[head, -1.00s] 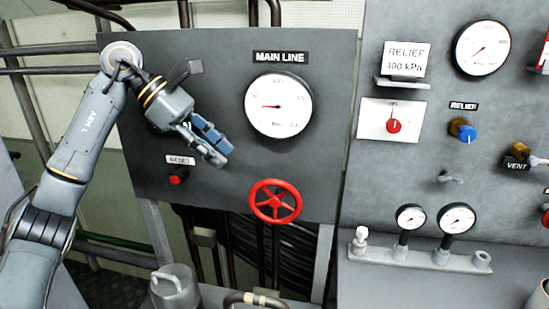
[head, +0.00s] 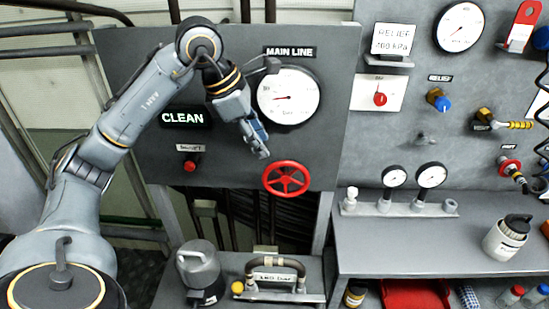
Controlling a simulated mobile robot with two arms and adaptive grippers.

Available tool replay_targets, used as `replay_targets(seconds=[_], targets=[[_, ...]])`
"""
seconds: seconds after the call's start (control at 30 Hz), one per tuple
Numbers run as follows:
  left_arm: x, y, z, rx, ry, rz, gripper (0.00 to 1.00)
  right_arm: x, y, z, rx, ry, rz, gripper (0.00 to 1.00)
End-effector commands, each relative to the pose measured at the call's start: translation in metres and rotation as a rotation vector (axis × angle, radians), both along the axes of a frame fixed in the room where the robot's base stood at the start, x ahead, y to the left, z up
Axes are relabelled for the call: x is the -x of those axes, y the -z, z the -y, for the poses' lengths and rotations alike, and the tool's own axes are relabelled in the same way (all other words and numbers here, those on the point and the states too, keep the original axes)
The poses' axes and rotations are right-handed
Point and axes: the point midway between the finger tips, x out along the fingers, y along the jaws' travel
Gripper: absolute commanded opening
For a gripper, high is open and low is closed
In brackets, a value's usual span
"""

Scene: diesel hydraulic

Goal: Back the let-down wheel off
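The red let-down wheel (head: 286,178) is a spoked handwheel on the lower edge of the grey panel, below the MAIN LINE gauge (head: 288,97). The gauge needle points to the left. My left gripper (head: 258,141) is up and left of the wheel, between it and the gauge, pointing down and to the right. It appears apart from the wheel and holds nothing visible. Its fingers look close together, and their gap is not clear. My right gripper is not in the picture.
The relief panel (head: 415,110) with valves and gauges is at right. A grey canister (head: 199,272) and a handled block (head: 278,282) stand on the bench below the wheel.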

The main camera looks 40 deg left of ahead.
Motion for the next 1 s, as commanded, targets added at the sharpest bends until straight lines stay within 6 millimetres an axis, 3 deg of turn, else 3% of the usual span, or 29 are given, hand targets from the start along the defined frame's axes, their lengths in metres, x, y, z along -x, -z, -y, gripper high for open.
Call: replay_targets(seconds=[0.2, 0.4, 0.8, 1.0], targets=[[-0.015, 0.04, 0.01, 0.001, 0.002, -0.006, 0.36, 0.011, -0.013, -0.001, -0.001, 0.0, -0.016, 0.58], [-0.025, 0.063, 0.015, 0.002, 0.001, -0.002, 0.36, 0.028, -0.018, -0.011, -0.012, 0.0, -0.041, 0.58], [-0.028, 0.072, 0.016, 0.0, 0.001, 0.001, 0.36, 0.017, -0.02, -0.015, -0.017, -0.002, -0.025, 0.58], [-0.028, 0.072, 0.016, 0.0, 0.001, 0.001, 0.0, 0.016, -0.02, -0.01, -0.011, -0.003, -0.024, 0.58]])
